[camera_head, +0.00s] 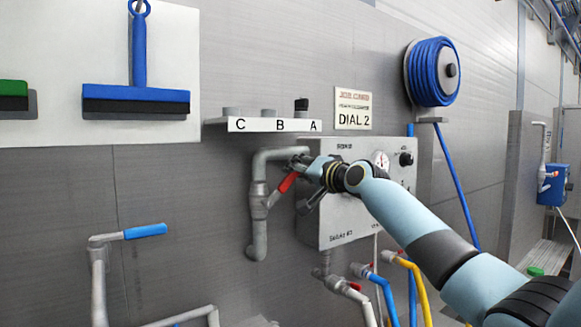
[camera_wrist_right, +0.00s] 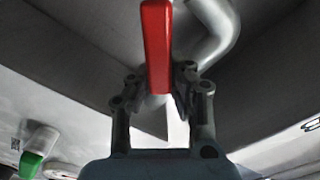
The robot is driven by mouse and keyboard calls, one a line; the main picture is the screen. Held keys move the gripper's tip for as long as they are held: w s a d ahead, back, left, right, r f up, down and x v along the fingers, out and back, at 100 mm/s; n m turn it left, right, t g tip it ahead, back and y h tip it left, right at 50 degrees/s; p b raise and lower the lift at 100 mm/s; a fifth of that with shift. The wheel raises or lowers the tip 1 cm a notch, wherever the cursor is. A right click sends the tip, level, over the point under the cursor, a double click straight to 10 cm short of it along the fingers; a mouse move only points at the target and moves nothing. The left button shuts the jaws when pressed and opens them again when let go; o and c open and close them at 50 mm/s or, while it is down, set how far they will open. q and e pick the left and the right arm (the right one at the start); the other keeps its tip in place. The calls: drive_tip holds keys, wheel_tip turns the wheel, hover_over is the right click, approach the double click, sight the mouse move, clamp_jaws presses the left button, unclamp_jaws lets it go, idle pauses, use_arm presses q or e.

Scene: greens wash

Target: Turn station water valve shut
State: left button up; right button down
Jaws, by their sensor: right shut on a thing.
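The station water valve has a red lever handle (camera_head: 288,182) on a grey pipe (camera_head: 259,205) at the left side of the station box (camera_head: 345,215). My left gripper is not in view.
A shelf marked C, B, A (camera_head: 265,125) and a "DIAL 2" sign (camera_head: 353,108) are above the box. A blue hose reel (camera_head: 432,72) hangs at right. Blue and yellow hoses (camera_head: 412,275) run below. A blue-handled tap (camera_head: 145,231) stands at lower left.

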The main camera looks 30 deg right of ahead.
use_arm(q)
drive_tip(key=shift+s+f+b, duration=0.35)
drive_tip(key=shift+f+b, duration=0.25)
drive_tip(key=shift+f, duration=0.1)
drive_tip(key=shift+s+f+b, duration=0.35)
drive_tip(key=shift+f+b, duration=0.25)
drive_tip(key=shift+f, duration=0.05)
use_arm(e)
wheel_tip(320, 180, down, 8)
drive_tip(key=d+m, duration=0.2)
drive_tip(key=m, duration=0.6)
drive_tip(key=shift+w+d+r+m, duration=0.2)
drive_tip(key=shift+d+r+m, duration=0.05)
drive_tip(key=shift+d+m, duration=0.15)
drive_tip(key=shift+f, duration=0.1)
drive_tip(key=c, duration=1.2)
unclamp_jaws()
drive_tip(key=shift+o, duration=0.2)
drive_tip(key=s+d, duration=0.1)
drive_tip(key=s, duration=1.1)
drive_tip(key=shift+d, duration=0.3)
